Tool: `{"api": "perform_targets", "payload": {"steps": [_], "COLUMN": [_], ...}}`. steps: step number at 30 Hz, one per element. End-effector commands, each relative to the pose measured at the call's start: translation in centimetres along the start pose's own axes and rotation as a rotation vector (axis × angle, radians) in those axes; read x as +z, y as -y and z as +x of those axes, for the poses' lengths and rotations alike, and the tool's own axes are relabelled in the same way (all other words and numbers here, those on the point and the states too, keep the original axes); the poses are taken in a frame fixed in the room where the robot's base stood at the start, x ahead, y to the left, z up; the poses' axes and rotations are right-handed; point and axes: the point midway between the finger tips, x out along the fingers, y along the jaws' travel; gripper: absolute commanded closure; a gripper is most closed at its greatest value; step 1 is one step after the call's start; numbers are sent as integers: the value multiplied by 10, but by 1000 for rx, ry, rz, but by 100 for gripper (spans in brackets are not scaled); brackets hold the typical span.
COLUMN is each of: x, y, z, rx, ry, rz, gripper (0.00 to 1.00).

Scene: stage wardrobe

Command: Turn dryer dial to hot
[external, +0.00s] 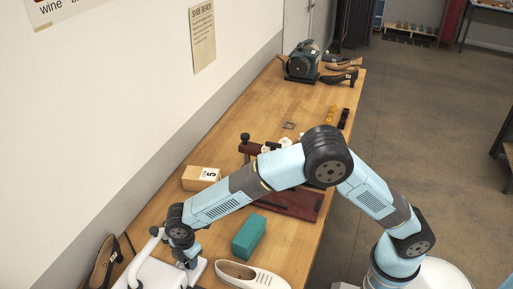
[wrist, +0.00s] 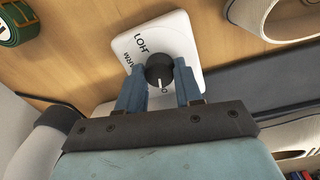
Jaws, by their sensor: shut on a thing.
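The dryer dial (wrist: 159,68) is a round black knob with a white pointer line, on a white plate (wrist: 178,30). Labels that look like HOT and WARM are printed on the plate's left side, and a partly hidden label lies below the knob. The pointer line faces down in the wrist view, toward the partly hidden label and away from HOT. My gripper (wrist: 160,75) is shut on the dial, one blue finger on each side. In the external view my gripper (external: 189,262) is low over the white dryer (external: 155,274); the knob is hidden there.
A teal block (external: 249,236) and a cream shoe (external: 250,276) lie right of my gripper on the wooden bench (external: 290,150). A wooden block marked 5 (external: 200,178) is behind. A dark shoe (external: 104,262) stands left of the dryer. A dark red stand (external: 290,205) lies beneath my arm.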

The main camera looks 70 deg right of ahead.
Motion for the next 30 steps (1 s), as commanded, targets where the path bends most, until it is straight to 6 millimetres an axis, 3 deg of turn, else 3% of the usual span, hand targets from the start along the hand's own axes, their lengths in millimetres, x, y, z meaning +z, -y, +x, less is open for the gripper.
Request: {"api": "perform_targets", "payload": {"steps": [11,30], "x": [0,0], "y": [-1,-2], "z": [-1,-1], "rx": [3,4], "ry": [4,32], "rz": [99,669], "gripper": [96,96]}}
